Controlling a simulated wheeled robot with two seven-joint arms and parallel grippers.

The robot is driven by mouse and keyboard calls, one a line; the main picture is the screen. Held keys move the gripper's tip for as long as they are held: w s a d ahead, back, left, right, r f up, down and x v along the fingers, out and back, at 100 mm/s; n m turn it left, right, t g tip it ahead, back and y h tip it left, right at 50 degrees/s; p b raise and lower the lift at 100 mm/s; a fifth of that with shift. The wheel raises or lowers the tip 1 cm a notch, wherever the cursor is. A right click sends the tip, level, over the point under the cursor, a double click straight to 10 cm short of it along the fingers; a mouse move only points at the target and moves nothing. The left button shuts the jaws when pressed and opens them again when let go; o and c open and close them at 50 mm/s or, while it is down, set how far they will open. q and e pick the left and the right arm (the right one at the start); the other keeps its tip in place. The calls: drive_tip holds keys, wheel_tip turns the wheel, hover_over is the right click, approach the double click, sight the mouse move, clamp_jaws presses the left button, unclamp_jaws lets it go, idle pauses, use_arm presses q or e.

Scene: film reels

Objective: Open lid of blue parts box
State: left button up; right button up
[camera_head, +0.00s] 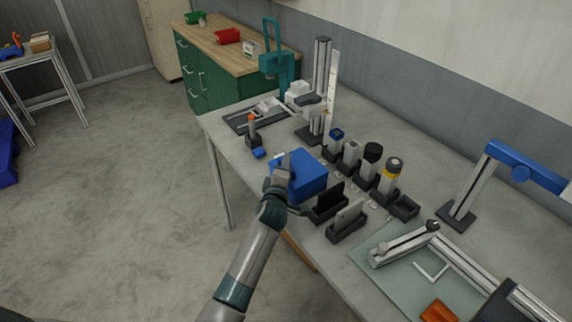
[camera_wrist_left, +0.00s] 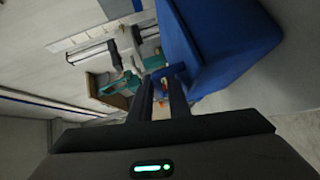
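The blue parts box (camera_head: 308,180) stands on the grey workbench with its lid down, as far as the head view shows. In the left wrist view the blue box (camera_wrist_left: 215,45) fills the upper right, and a small blue tab (camera_wrist_left: 177,70) sticks out from it. My left gripper (camera_head: 284,163) is at the left side of the box, partly covering it. In the wrist view its two fingers (camera_wrist_left: 160,85) are close together with a narrow gap, their tips at the tab. Whether they grip the tab is unclear. My right gripper is not in view.
Black holders with grey plates (camera_head: 347,219) stand just right of the box. A row of cylinders in black stands (camera_head: 371,160) is behind it. An orange-tipped tool in a stand (camera_head: 252,128) is to the left. Bare benchtop (camera_head: 285,138) lies behind the box.

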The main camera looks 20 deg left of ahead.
use_arm(q)
clamp_jaws()
idle(1.3)
